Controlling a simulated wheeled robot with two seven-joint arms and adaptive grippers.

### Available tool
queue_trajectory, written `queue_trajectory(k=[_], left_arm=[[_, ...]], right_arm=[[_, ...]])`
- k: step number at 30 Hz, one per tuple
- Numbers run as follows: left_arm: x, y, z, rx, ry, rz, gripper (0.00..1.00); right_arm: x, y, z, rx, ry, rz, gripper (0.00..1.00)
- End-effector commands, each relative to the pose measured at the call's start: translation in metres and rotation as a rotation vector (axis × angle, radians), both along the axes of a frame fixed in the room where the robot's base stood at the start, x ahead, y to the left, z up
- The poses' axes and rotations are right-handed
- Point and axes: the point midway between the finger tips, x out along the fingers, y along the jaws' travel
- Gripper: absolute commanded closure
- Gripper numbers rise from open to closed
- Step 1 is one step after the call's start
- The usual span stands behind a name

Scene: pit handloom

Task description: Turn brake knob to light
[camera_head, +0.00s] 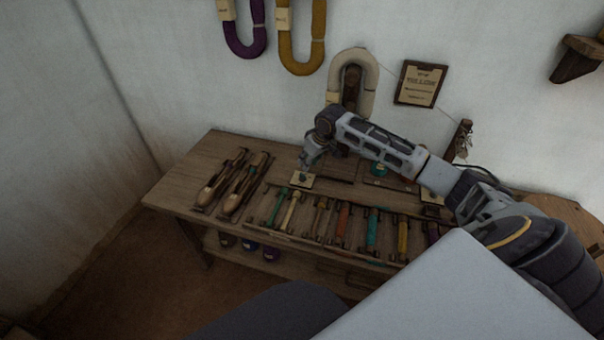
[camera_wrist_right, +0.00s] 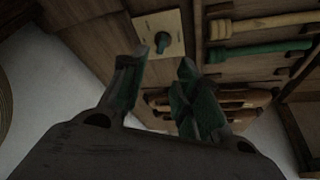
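The brake knob (camera_wrist_right: 162,42) is a small dark teal knob on a cream plate (camera_wrist_right: 150,24) in the right wrist view. In the head view the cream plate (camera_head: 302,180) lies on the bench top, left of centre, with the knob small and partly covered. My right gripper (camera_head: 306,164) is over the plate, pointing down. In the wrist view my right gripper (camera_wrist_right: 166,62) has its two fingers apart, with the knob showing just beyond the gap between the tips. I cannot tell if a finger touches it. Any marks on the plate are too small to read. My left gripper is not in view.
The wooden bench (camera_head: 180,190) holds two wooden shuttles (camera_head: 222,185) at left and a row of coloured bobbins (camera_head: 341,224) in front of the plate. Yarn hanks (camera_head: 301,40) and a framed sign (camera_head: 420,83) hang on the wall behind. Another pale plate is partly behind my right arm.

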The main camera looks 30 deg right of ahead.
Motion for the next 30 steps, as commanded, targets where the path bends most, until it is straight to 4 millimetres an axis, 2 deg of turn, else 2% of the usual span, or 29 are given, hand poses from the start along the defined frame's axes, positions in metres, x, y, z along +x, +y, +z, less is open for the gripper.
queue_trajectory(k=[3, 11, 18, 24, 30], left_arm=[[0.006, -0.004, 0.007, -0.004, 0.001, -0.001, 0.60], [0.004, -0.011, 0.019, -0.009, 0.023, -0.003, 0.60], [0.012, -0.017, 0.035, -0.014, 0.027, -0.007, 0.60], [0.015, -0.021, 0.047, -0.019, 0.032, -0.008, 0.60], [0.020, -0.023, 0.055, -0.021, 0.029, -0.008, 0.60]], right_arm=[[0.006, 0.002, -0.015, 0.001, 0.000, 0.000, 0.69], [0.017, 0.004, -0.043, 0.000, -0.001, 0.000, 0.69], [0.027, 0.005, -0.066, 0.001, -0.001, -0.001, 0.69], [0.032, 0.006, -0.080, 0.000, -0.001, 0.000, 0.69], [0.035, 0.006, -0.085, -0.001, -0.001, 0.001, 0.69]])
